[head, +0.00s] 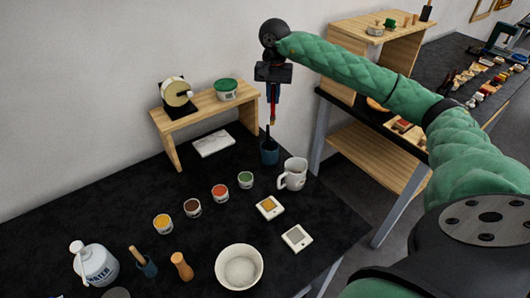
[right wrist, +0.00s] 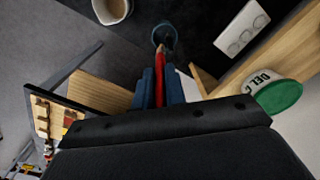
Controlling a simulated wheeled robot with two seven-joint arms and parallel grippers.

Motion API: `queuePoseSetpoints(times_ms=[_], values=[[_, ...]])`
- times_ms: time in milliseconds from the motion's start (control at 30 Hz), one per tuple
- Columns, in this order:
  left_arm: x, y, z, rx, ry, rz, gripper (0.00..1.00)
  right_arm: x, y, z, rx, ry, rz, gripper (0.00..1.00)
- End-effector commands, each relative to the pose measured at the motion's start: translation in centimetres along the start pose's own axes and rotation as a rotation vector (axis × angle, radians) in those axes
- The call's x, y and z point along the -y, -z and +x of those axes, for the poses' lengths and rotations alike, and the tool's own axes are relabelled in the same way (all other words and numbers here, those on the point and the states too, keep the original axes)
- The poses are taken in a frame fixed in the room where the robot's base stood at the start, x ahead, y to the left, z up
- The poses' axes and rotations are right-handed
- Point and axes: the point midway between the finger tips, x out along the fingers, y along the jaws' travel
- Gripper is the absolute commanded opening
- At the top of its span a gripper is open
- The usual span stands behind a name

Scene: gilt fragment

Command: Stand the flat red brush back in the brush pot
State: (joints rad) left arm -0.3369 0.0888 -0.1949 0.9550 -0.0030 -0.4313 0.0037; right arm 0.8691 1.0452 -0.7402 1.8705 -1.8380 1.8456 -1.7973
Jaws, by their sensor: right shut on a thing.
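My right gripper (head: 272,91) is shut on the flat red brush (head: 272,112), which hangs roughly upright with its pale end down. In the right wrist view the red brush (right wrist: 159,86) sits between the blue fingers of the gripper (right wrist: 162,84). The dark blue brush pot (head: 269,156) stands on the black table below the brush, with a dark handle sticking up from it. The brush's low end looks above the pot, apart from it. The pot (right wrist: 165,33) also shows in the right wrist view, beyond the brush's end. My left gripper is not in view.
A white mug (head: 293,175) stands just right of the pot. A wooden shelf (head: 205,105) with a green-lidded tub (head: 227,89) is at its left. A white slab (head: 213,144) lies under the shelf. Several paint tubs and a white bowl (head: 239,267) stand nearer.

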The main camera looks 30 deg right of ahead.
Motion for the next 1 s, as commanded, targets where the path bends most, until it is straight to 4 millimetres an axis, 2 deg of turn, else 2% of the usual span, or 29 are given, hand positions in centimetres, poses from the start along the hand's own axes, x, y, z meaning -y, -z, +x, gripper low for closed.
queuePoseSetpoints(times_ms=[67,167,700,833,1000], values=[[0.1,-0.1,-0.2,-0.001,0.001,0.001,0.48,-0.3,0.1,-0.1,-0.003,-0.003,0.007,0.00],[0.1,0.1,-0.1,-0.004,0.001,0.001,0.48,-0.4,0.2,0.9,-0.004,-0.005,0.010,0.00],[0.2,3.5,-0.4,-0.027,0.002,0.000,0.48,-0.4,0.1,12.0,-0.002,-0.005,0.009,0.00],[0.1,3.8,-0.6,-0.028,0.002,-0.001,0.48,-0.4,0.2,13.5,-0.004,-0.004,0.010,0.00],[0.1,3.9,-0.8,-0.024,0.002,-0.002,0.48,-0.4,0.2,14.2,-0.004,-0.004,0.010,0.00]])
